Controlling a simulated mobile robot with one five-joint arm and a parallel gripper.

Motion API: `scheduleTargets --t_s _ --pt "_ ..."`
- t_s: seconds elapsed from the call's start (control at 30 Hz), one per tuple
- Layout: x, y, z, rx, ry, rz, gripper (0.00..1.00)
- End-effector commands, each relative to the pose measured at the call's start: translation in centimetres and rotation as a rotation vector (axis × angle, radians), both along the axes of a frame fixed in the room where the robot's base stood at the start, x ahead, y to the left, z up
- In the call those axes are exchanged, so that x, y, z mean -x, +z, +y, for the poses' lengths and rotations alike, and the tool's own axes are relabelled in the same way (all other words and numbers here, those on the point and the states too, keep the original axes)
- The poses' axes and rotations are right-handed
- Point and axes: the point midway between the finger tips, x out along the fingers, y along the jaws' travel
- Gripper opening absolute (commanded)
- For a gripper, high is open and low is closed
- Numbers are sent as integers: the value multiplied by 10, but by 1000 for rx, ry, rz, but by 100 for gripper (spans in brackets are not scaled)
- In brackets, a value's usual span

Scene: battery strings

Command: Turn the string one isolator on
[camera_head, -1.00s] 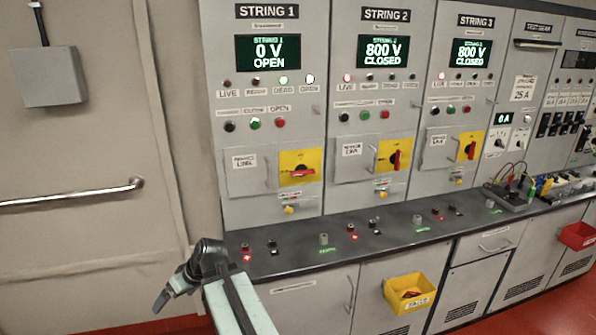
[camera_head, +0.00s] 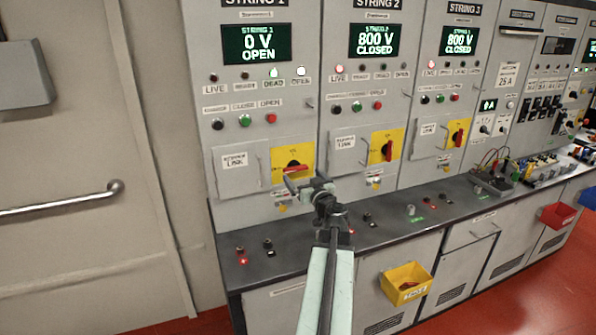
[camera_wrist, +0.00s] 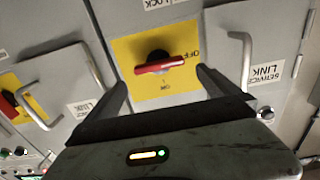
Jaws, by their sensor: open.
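The string one isolator is a yellow plate (camera_head: 281,158) with a red handle (camera_head: 296,168) on the String 1 panel. Its handle lies horizontal, and the display above reads 0 V OPEN. In the wrist view, where the lettering is upside down, the red handle (camera_wrist: 158,65) lies across the yellow plate (camera_wrist: 128,52), with OFF and ON lettering. My gripper (camera_head: 303,184) is just below and in front of the isolator in the head view. In the wrist view my gripper's fingers (camera_wrist: 163,80) are apart, one on each side of the handle, with nothing held.
A service link door (camera_head: 236,170) with a handle is left of the isolator. The String 2 isolator (camera_head: 386,151) and String 3 isolator (camera_head: 456,135) have upright handles. Below runs a dark counter (camera_head: 300,245) with small controls. A yellow bin (camera_head: 406,283) hangs from the cabinet front.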

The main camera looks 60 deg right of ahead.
Motion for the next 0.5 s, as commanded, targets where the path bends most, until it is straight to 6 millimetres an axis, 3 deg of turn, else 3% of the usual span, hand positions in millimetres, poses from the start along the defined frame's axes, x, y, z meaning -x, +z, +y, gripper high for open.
scheduleTargets --t_s 0.3,0.5 --pt "-45 0 -35 -1 0 1 100" --pt "-47 0 -36 -1 -1 1 100"
